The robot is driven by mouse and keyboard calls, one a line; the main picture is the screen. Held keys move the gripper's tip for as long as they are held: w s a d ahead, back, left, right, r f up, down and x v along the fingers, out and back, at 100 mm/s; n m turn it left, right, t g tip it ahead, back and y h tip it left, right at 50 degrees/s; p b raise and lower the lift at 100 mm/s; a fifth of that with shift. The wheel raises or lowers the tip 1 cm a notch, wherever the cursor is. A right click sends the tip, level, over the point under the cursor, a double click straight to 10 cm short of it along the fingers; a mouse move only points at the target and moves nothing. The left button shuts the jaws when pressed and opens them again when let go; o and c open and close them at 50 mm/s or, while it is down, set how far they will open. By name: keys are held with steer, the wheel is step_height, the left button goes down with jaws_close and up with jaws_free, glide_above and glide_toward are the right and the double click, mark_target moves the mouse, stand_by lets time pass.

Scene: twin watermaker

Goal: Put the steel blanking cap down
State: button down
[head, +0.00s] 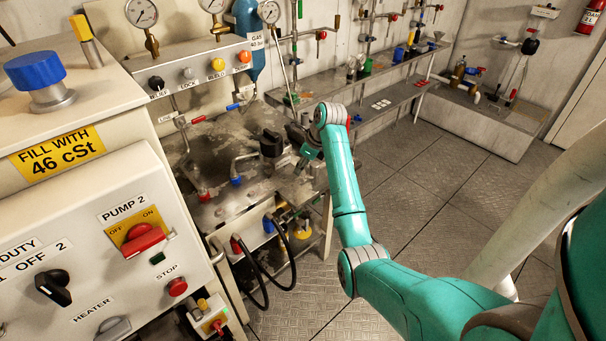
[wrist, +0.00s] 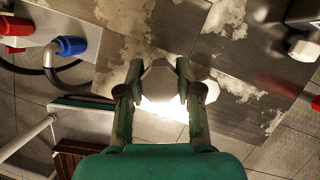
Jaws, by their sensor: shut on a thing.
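The steel blanking cap (wrist: 159,82) is a pale, bright, faceted piece between the two fingertips of my gripper (wrist: 160,76) in the wrist view. My gripper is shut on it, one finger on each side. Behind the cap lies the worn metal bench top (wrist: 232,45), with a bright glare just below the cap; I cannot tell whether the cap touches the surface. In the head view my gripper (head: 303,160) is at the right part of the metal bench (head: 235,207), near its edge. The cap cannot be made out there.
A black-handled fitting (head: 271,143) stands on the bench just left of my gripper. A blue-ended pipe elbow (head: 237,181) and a red-ended fitting (head: 203,195) are farther left. Black hoses (head: 247,272) hang at the bench front. Open floor (head: 410,195) lies to the right.

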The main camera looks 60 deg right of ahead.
mark_target(302, 181)
steer(key=shift+f, duration=1.85)
steer(key=shift+f, duration=0.1)
steer(key=c, duration=1.1)
jaws_free()
steer(key=shift+o, duration=0.2)
